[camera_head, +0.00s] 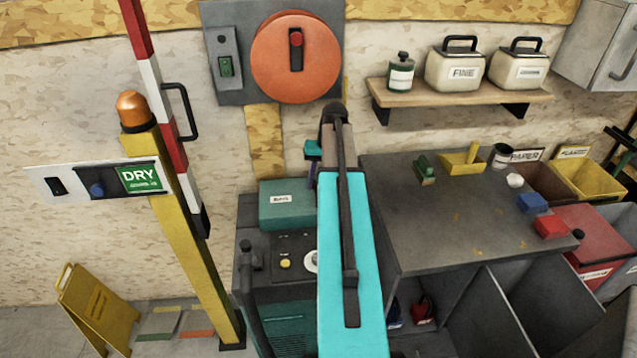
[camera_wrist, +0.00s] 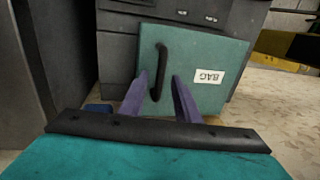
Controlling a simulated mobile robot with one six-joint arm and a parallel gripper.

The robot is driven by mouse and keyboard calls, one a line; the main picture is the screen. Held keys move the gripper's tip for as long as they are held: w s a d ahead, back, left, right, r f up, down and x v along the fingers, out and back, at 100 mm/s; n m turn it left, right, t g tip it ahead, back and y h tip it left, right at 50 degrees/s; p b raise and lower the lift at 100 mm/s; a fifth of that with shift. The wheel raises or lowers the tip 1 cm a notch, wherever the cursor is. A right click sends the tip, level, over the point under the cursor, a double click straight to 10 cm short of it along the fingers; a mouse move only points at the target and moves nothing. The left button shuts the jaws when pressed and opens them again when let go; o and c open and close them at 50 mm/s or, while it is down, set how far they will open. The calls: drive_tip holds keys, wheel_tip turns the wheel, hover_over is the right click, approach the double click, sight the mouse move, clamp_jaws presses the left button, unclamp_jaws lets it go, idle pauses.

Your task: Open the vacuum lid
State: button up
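The vacuum (camera_head: 280,290) is a dark grey and teal cabinet at the lower middle of the head view. Its teal lid (camera_head: 270,213), with a white BAG label, is at the back of its top. In the wrist view the lid (camera_wrist: 207,53) shows the label upside down and carries a black bar handle (camera_wrist: 160,70). My gripper (camera_wrist: 159,76) is open, its two purple fingers on either side of the handle. I see gaps between fingers and handle; no grasp shows. In the head view my arm covers the handle and most of my gripper (camera_head: 313,168).
A yellow post (camera_head: 190,220) with a striped barrier stands left of the vacuum. A grey workbench (camera_head: 430,210) with small items is close on the right. A yellow floor sign (camera_head: 97,310) stands at the lower left. A red round switch (camera_head: 272,60) is on the wall behind.

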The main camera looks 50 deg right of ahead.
clamp_jaws()
drive_tip(key=shift+r, duration=0.15)
